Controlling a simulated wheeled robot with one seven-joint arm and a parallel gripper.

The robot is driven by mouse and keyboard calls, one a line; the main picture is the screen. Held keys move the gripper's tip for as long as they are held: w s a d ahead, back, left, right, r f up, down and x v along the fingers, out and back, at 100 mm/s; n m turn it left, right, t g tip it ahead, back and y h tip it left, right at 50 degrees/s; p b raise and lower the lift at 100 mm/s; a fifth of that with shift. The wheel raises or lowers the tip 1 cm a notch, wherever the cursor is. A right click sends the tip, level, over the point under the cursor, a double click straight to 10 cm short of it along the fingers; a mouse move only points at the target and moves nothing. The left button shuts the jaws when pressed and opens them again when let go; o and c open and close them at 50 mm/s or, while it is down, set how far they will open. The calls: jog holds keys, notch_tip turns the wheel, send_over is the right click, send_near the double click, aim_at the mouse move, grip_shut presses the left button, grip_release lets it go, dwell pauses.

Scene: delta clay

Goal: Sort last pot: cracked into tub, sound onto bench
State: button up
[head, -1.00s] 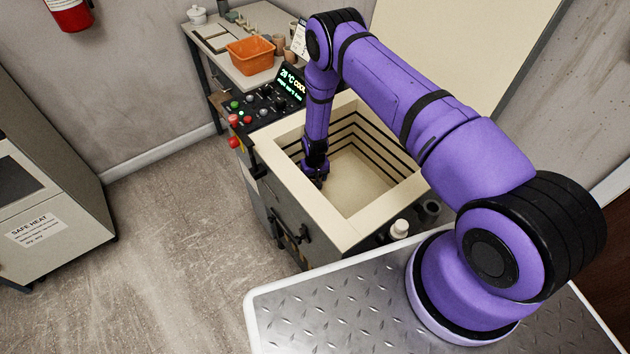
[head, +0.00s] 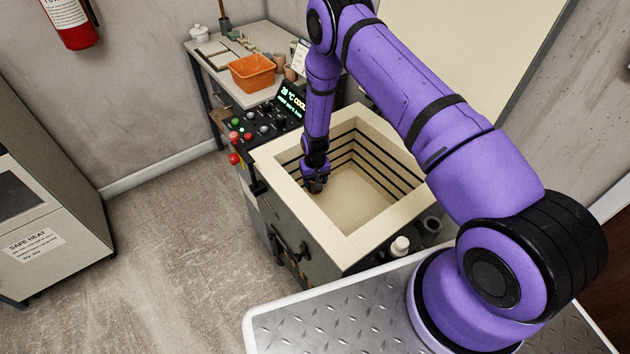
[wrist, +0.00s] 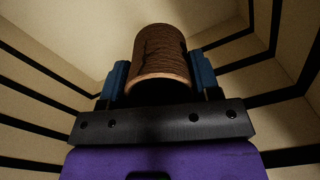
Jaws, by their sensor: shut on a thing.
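My gripper (head: 316,184) is down inside the open kiln (head: 352,246), close to its left inner wall. In the wrist view its blue fingers are shut on a brown clay pot (wrist: 160,58), one on each side. The pot's side carries a dark, jagged line that looks like a crack. The pot's far side is hidden. In the head view the pot is too small and dark to make out. The orange tub (head: 252,74) stands on the bench (head: 240,98) behind the kiln.
Small pots (head: 290,73) stand right of the tub, and a white jar (head: 199,34) is at the bench's back left. The kiln's control panel (head: 268,122) lies between kiln and bench. The raised lid (head: 460,50) stands behind the kiln. The kiln walls surround my gripper.

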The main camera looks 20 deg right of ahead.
notch_tip(320, 180, up, 21)
dwell(0.9)
jog(key=shift+f, duration=0.1)
dwell(1.1)
